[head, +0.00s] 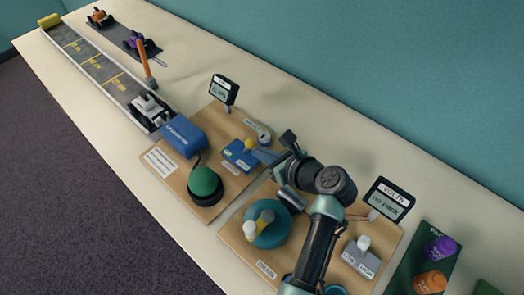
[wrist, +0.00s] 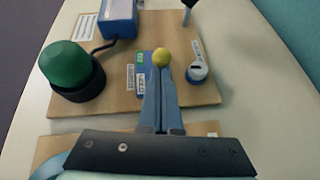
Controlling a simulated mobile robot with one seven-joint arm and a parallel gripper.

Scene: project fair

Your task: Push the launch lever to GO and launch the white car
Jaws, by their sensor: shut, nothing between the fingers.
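The launch lever's yellow knob (head: 249,144) stands on a small blue box (head: 236,155) with labels; the knob also shows in the wrist view (wrist: 162,56). My gripper (wrist: 160,76) is shut and empty, its blue fingertips right at the near side of the knob; I cannot tell whether they touch. In the head view my gripper (head: 258,154) is just right of the lever box. The fingers hide part of the box and the lever's stem. The white car (head: 150,108) sits on the grey track (head: 97,66), at its near end by the blue launcher (head: 183,137).
A big green button (head: 205,182) stands on the same wooden board, left of my gripper. A small round grey-and-blue part (wrist: 197,72) is right of the lever. A display (head: 223,90) stands behind. Under my arm is a second board with a teal disc (head: 267,236).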

